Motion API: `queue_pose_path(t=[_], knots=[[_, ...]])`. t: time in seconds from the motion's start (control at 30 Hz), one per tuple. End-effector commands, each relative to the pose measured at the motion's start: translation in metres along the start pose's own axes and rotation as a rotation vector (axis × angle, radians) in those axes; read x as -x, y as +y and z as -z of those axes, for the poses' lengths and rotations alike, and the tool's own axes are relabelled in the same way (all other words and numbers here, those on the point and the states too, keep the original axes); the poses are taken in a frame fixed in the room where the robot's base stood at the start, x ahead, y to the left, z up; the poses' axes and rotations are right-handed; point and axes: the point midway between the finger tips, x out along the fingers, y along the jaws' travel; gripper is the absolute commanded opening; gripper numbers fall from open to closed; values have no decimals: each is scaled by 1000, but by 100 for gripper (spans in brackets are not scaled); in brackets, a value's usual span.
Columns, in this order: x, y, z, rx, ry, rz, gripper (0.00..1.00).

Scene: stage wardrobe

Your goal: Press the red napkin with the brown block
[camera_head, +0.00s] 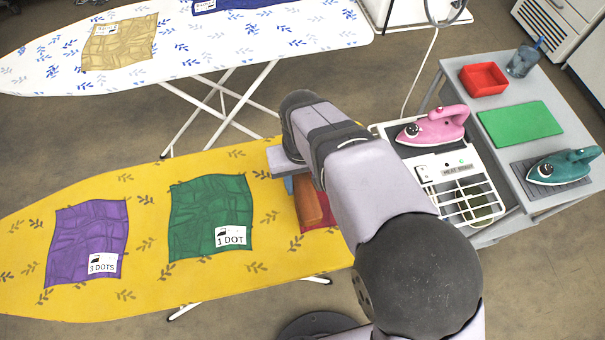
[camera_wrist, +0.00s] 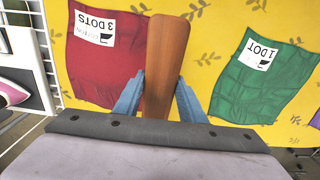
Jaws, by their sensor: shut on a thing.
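My gripper (camera_wrist: 158,98) is shut on the brown block (camera_wrist: 166,55), with one blue finger on each side of it. The block also shows in the head view (camera_head: 308,205), partly behind my arm. The red napkin (camera_wrist: 98,66) lies wrinkled on the yellow ironing board, with a white "3 DOTS" label. The block is over the napkin's edge nearest the green napkin; I cannot tell if it touches the cloth. In the head view most of the red napkin (camera_head: 312,226) is hidden by my arm and the block.
A green napkin (camera_head: 209,210) labelled "1 DOT" and a purple napkin (camera_head: 85,238) labelled "3 DOTS" lie on the yellow board (camera_head: 150,270). A pink iron (camera_head: 436,127) stands on a white rack at right. A teal iron (camera_head: 562,165) stands on a grey table.

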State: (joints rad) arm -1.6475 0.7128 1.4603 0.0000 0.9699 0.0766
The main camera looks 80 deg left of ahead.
Motion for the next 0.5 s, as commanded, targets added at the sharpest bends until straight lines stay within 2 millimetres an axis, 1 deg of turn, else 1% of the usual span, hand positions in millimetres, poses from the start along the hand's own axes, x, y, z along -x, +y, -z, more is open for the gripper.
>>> queue_pose_path(t=[0.03, 0.33, 0.5], knots=[[2, 0, 0, 0, 2, 0, 0], [3, 0, 1, 0, 3, 0, 0], [15, 8, 1, -3, 3, 0, 0]])
